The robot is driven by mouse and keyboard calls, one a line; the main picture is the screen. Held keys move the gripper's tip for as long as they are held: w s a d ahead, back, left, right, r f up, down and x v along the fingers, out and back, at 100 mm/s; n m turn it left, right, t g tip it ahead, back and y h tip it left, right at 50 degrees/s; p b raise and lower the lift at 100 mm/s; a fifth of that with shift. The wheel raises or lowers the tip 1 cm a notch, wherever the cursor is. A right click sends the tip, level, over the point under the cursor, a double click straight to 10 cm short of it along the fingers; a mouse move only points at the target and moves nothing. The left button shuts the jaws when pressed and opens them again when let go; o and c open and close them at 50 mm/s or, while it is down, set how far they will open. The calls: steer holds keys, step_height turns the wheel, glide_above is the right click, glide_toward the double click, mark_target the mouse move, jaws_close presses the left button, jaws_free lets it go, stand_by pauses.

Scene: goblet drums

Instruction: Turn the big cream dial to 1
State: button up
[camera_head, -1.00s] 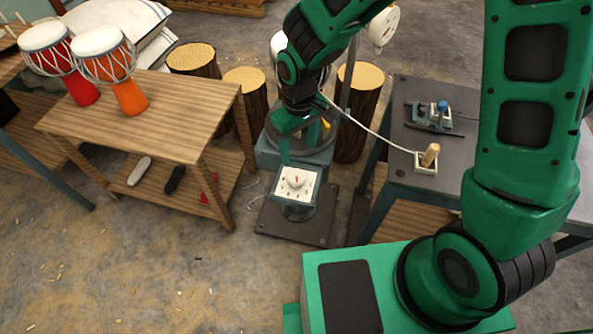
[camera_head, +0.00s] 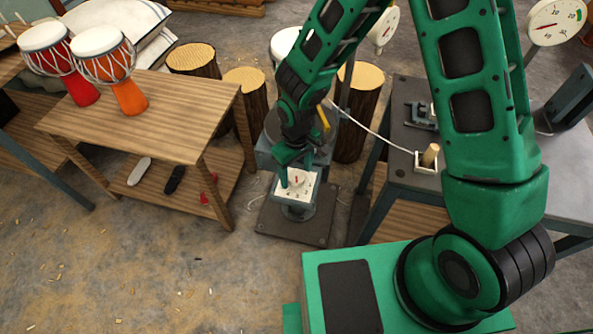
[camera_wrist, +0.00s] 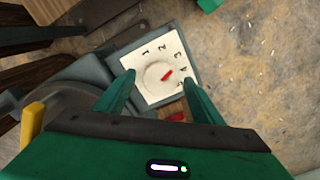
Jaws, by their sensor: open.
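The big cream dial (camera_head: 297,182) is a round knob with a red mark, on a square white numbered plate (camera_wrist: 157,95) on a low grey stand. In the wrist view, the knob (camera_wrist: 155,77) has its red mark pointing right and slightly up, toward the 3 and 4 side, away from the 1 at upper left; the exact number is hard to tell. My gripper (camera_head: 297,171) is open at the dial. In the wrist view its fingers (camera_wrist: 159,82) appear on either side of the knob. I cannot tell whether they touch it.
A wooden table (camera_head: 150,115) with drums (camera_head: 112,70) stands at left. A grey bench (camera_head: 400,170) with a wooden-handled switch (camera_head: 428,160) stands at right. Log stools (camera_head: 357,100) and a yellow handle (camera_head: 323,118) are behind the dial. The floor in front is clear.

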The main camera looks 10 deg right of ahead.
steer(key=c, duration=1)
steer(key=shift+c, duration=0.2)
steer(key=shift+n, duration=0.3)
steer(key=n, duration=1.1)
steer(key=shift+n, duration=2.1)
steer(key=shift+w, duration=0.1)
